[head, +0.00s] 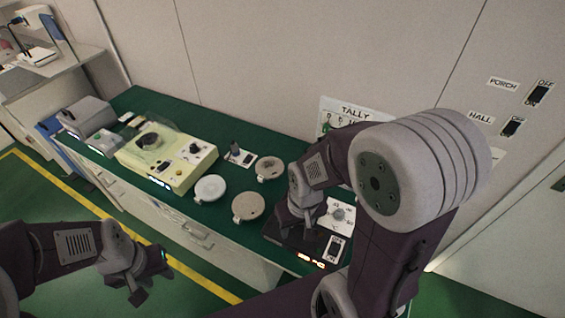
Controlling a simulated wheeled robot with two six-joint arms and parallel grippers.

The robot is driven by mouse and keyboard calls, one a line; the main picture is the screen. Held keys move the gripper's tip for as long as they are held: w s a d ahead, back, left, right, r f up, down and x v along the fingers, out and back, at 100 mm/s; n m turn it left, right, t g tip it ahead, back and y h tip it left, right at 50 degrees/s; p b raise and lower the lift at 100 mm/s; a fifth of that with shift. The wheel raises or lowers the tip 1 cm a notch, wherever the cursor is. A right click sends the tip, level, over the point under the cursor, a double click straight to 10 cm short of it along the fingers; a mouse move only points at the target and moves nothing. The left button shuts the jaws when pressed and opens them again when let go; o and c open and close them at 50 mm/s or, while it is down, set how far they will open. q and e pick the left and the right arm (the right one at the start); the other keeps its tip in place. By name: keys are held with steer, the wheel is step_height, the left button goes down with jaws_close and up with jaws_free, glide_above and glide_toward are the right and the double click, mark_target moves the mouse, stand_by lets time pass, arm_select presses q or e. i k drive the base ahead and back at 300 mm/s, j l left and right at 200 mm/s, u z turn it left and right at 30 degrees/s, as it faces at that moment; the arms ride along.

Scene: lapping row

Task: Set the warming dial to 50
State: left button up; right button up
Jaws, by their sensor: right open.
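A dark hotplate-like unit (273,231) with a lit orange display stands near the right end of the green bench. A pale panel on it carries a round dial (338,213) with marks around it; the marks and its setting are too small to read. I cannot tell for sure that this is the warming dial. My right gripper (289,228) is open, low over the left part of this unit, left of the dial. Its fingertips are partly hidden by the arm. My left gripper (151,277) hangs over the floor in front of the bench, away from everything; its opening is unclear.
A pale yellow machine (179,172) with a clear cover and knobs stands left on the bench (230,215). Several round discs, such as a white one (209,188), lie between it and the dark unit. A tally board (345,108) stands behind. Wall switches (513,126) are at right.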

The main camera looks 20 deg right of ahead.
mark_target(339, 214)
steer(key=z, duration=1.55)
